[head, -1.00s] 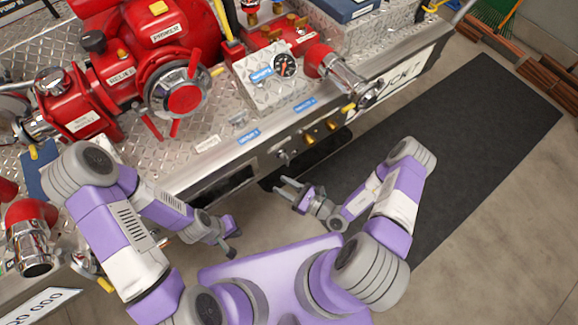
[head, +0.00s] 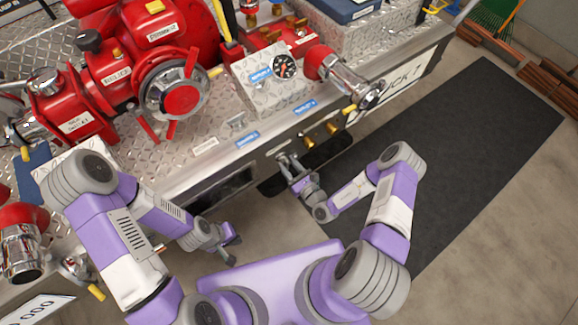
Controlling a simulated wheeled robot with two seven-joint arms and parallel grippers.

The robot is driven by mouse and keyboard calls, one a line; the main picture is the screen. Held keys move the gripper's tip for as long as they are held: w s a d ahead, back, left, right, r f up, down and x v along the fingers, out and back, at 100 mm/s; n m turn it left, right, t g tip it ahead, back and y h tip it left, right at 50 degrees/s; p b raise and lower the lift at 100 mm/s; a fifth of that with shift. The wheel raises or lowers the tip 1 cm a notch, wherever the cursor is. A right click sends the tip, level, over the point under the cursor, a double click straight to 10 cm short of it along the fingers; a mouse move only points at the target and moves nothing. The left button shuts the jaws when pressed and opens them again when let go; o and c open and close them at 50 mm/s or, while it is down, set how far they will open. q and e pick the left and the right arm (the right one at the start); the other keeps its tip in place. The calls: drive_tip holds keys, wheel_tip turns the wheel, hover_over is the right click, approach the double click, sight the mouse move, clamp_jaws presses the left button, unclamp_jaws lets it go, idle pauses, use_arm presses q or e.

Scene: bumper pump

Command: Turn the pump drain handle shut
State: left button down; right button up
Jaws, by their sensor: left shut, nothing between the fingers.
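My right gripper (head: 288,159) is at the front face of the silver pump panel (head: 215,165), below the blue labels. In the earlier picture a small silver fitting showed at this spot, perhaps the drain handle. Now the gripper's fingers cover it, and I cannot tell whether they grip it or are only around it. My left gripper (head: 234,249) is shut and empty, over the floor in front of the panel, apart from everything.
Two brass fittings (head: 308,141) stick out just right of my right gripper. A red pump (head: 150,50) with a round handwheel, a gauge box (head: 270,80) and a chrome outlet (head: 350,85) stand on the diamond-plate deck. A dark mat (head: 470,140) covers free floor at right.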

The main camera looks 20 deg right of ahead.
drive_tip(key=shift+c, duration=0.4)
clamp_jaws()
drive_tip(key=shift+m, duration=0.3)
drive_tip(key=m, duration=0.5)
drive_tip(key=m+p, duration=0.1)
drive_tip(key=m, duration=0.5)
drive_tip(key=m+p, duration=0.1)
drive_tip(key=m, duration=0.5)
drive_tip(key=shift+d+f, duration=0.25)
drive_tip(key=shift+f, duration=0.1)
drive_tip(key=shift+m, duration=0.3)
